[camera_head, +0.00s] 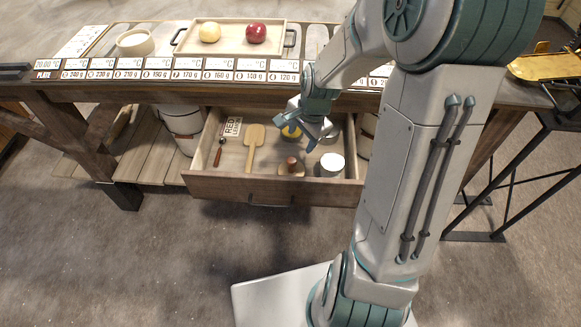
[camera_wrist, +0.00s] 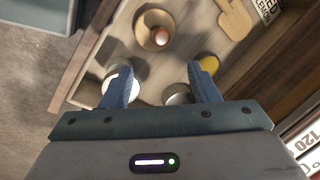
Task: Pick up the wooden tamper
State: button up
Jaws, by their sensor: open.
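The wooden tamper, a round light wooden base with a reddish-brown knob, stands in the open drawer near its front wall. It shows in the head view (camera_head: 291,168) and at the top centre of the wrist view (camera_wrist: 152,22). My gripper (camera_head: 312,137) is over the back right part of the drawer, behind the tamper in the head view. In the wrist view my gripper (camera_wrist: 160,80) has its two blue fingers spread wide, with nothing held between them. The tamper lies beyond the fingertips, roughly in line with the gap, and is not touched.
The drawer (camera_head: 225,187) also holds a wooden paddle (camera_head: 254,140), a white cylinder (camera_head: 332,165), a yellow-topped item (camera_head: 291,131) and a small dark-handled tool (camera_head: 218,152). The tabletop edge with a label strip (camera_head: 190,75) overhangs the drawer's back.

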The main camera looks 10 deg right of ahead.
aim_at(292, 160)
jog(key=b+x, duration=0.1)
jog(key=x, duration=1.2)
jog(key=shift+w+a, duration=0.15)
jog(key=shift+w, duration=0.05)
jog(key=shift+c, duration=0.3)
grip_shut()
jog(key=w+a+v, duration=0.1)
jog(key=w+v, duration=0.1)
jog(key=v, duration=0.8)
jog(key=shift+r+p, duration=0.2)
jog(key=shift+p, duration=0.15)
